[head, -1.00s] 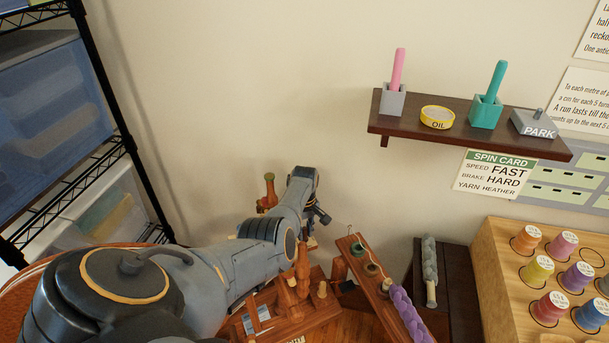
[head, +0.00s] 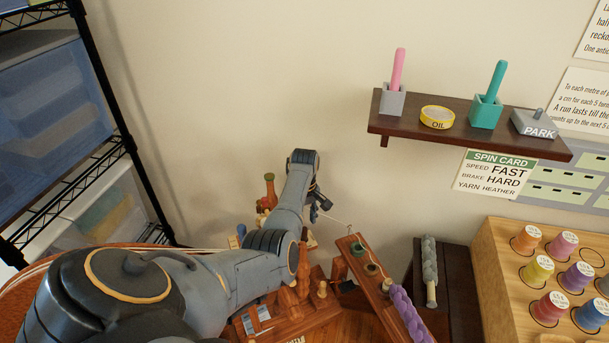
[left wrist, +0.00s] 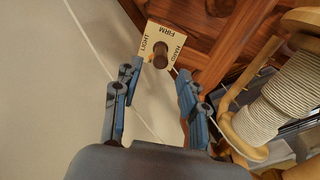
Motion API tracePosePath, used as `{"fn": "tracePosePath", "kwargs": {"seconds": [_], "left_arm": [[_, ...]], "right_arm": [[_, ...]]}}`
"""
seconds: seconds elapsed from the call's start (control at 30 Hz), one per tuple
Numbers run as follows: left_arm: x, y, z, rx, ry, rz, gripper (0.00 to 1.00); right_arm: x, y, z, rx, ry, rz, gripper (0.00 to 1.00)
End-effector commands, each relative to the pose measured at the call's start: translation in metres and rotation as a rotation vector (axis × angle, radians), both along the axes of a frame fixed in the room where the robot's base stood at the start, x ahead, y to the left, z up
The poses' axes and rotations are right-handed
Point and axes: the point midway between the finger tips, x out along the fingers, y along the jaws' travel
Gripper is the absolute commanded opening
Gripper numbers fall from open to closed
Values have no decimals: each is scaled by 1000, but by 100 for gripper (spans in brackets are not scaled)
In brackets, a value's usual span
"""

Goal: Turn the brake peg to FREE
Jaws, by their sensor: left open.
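The brake peg (left wrist: 161,54) is a dark brown knob on a small pale plate (left wrist: 150,32) in the left wrist view. The plate reads LIGHT on the left, FIRM at the top and HARD on the right; no FREE label is legible. Which mark the peg points at is unclear. My left gripper (left wrist: 157,78) is open, its blue-grey fingers on either side of the space just short of the peg, apparently not touching it. In the head view the left gripper (head: 318,208) is small and partly hidden by my own arm. My right gripper is not in view.
A large bobbin of pale yarn (left wrist: 285,100) stands close right of the gripper. A thin pale strand (left wrist: 98,48) crosses the wrist view. A dark shelf (head: 455,115) hangs on the wall.

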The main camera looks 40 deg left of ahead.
Motion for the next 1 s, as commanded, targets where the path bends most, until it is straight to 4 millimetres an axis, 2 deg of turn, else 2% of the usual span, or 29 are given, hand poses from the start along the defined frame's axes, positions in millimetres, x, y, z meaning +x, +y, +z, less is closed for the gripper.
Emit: {"fn": "tracePosePath", "kwargs": {"seconds": [0.1,0.2,0.37,1.0], "left_arm": [[0,0,25,0,-2,-1,42],[0,-1,42,0,-1,-1,42],[0,-1,58,-1,2,-2,42],[-1,-1,63,-1,2,-1,42]], "right_arm": [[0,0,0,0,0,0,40],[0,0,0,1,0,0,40],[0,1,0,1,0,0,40],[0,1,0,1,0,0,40]]}}
